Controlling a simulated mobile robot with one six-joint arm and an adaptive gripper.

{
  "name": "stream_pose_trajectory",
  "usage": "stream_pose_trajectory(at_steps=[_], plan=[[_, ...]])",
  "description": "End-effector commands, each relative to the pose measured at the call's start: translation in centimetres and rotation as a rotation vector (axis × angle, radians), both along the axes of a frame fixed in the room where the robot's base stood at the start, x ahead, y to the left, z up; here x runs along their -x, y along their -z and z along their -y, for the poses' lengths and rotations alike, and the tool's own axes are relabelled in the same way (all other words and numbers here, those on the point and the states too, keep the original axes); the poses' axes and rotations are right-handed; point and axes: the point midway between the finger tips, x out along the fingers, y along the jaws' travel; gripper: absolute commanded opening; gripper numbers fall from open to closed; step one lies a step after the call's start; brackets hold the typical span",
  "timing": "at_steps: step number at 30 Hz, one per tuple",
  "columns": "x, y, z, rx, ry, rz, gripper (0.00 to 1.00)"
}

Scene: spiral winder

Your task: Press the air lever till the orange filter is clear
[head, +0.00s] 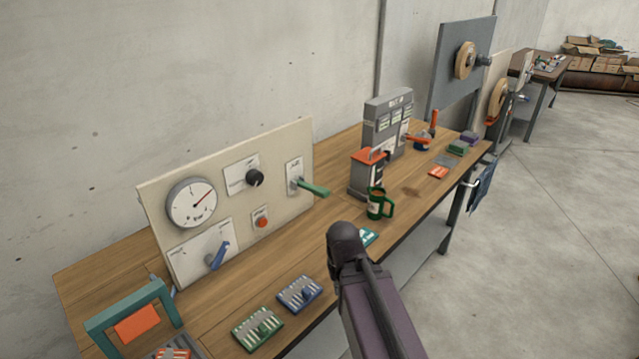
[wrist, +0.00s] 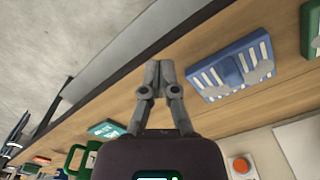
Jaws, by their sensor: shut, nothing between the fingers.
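My gripper (wrist: 157,66) is shut and empty in the wrist view, above the bench; in the head view my arm hides it. On the upright panel (head: 215,195) are a green-handled lever (head: 314,189) at the right and a blue lever (head: 217,256) at the lower left. I cannot tell which is the air lever. At the lower left, a teal frame (head: 97,322) stands with an orange plate. An orange slatted piece (head: 172,354), cut off by the picture edge, may be the orange filter; its surface cannot be judged. My gripper is apart from all these.
A blue slatted piece (head: 300,294) and a green one (head: 257,328) lie on the bench (head: 215,311). The blue one (wrist: 234,68) carries grey patches in the wrist view. A green mug (head: 376,204) stands before a grey machine (head: 389,125). The panel also holds a gauge, knob and red button.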

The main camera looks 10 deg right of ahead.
Motion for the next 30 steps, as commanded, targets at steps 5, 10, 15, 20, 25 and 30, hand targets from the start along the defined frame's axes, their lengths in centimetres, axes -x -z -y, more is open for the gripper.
stream_pose_trajectory(at_steps=[5,10,15,20,25,30], plan=[[0.0,0.0,0.0,0.000,0.000,0.000,0.00],[-0.3,-0.2,0.0,0.006,0.007,0.001,0.00],[-1.7,-1.5,0.4,0.043,0.053,0.011,0.00],[-4.6,-4.0,0.4,0.119,0.148,0.038,0.00],[-8.9,-7.7,-0.1,0.230,0.290,0.105,0.00],[-13.6,-12.0,-1.1,0.338,0.445,0.212,0.00]])
